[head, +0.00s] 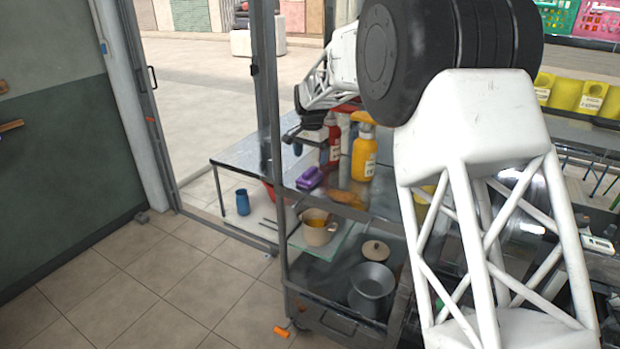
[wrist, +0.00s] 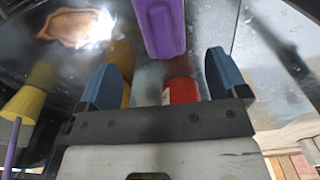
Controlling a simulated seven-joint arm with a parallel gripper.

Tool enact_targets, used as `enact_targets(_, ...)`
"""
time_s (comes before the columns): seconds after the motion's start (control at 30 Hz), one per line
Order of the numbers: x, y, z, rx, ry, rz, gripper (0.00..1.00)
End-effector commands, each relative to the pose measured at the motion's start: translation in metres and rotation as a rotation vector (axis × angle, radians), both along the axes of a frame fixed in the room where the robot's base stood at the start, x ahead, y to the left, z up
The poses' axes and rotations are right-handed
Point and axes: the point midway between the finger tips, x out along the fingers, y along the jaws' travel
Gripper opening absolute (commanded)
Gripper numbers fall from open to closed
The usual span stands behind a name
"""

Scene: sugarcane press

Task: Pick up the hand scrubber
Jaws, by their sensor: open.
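The purple hand scrubber (head: 310,177) lies on the top shelf of the metal rack, near its left end. In the wrist view the purple scrubber (wrist: 161,28) is at the top centre, ahead of the fingers and nearly in line with the gap between them. My gripper (wrist: 160,80) is open with blue-padded fingers spread apart and nothing between them. In the head view my gripper (head: 297,139) is above the shelf, above and slightly left of the scrubber, apart from it.
A yellow spray bottle (head: 364,155) and a red bottle (head: 331,140) stand on the shelf right of the scrubber. A brown oval item (head: 346,197) lies nearer the front. A lower shelf holds a beige pot (head: 318,231). A dark upright post (head: 266,100) is close on the left.

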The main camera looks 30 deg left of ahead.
Motion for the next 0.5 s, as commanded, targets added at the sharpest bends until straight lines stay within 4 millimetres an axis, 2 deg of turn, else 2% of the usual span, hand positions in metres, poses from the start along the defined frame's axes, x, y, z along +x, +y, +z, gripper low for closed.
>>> enact_targets(0.17,0.000,0.000,-0.002,-0.001,0.000,0.000,0.92)
enact_targets(0.5,0.000,0.000,-0.025,-0.001,0.000,0.000,0.92)
